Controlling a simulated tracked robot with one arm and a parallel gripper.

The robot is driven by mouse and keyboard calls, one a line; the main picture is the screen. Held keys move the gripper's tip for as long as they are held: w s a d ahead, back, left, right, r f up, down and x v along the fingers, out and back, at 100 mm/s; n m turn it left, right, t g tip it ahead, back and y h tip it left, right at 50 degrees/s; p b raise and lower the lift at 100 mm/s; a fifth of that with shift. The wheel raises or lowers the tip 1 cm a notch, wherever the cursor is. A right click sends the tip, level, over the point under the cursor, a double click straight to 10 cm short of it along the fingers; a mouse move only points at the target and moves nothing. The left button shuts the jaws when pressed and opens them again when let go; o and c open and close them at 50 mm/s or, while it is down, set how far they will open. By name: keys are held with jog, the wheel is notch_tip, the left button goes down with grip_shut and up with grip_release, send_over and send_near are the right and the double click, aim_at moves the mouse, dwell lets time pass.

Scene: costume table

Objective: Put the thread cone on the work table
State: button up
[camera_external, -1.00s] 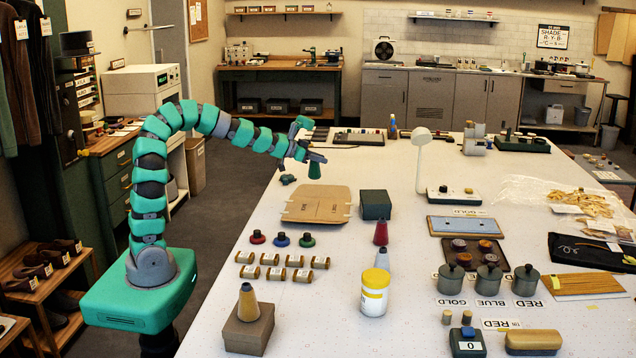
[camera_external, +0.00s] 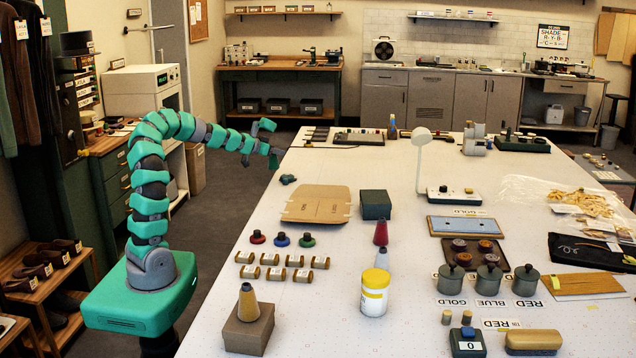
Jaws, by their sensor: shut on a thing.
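My gripper (camera_external: 271,149) is at the end of the raised arm, near the far left edge of the white work table (camera_external: 335,230). It is shut on a small dark green thread cone (camera_external: 274,162), which hangs below the fingers and is partly hidden by them. In the picture the cone lies at or just outside the table edge; its height above it is hard to tell.
A small dark green object (camera_external: 288,179) lies near the left table edge. A brown cardboard piece (camera_external: 316,203), a dark green box (camera_external: 375,205) and several spools (camera_external: 283,267) are on the table. Bare tabletop shows around the cardboard. Grey floor (camera_external: 235,185) lies left of the table.

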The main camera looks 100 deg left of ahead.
jog(key=shift+w+a+f+p, duration=0.85)
jog(key=shift+w+a+p, duration=0.45)
jog(key=shift+a, duration=0.95)
jog(key=shift+w+a+f+p, duration=0.85)
jog(key=shift+w+a+p, duration=0.45)
jog(key=shift+a, duration=1)
jog(key=shift+w+a+f+p, duration=0.95)
jog(key=shift+a+p, duration=0.6)
jog(key=shift+a, duration=0.7)
jog(key=shift+w, duration=0.1)
jog(key=o, duration=1)
jog(key=shift+r, duration=0.1)
jog(key=shift+s+d+r, duration=0.2)
jog(key=shift+s+d, duration=0.05)
jog(key=shift+s, duration=0.05)
jog(key=b+v, duration=0.1)
jog(key=v, duration=1)
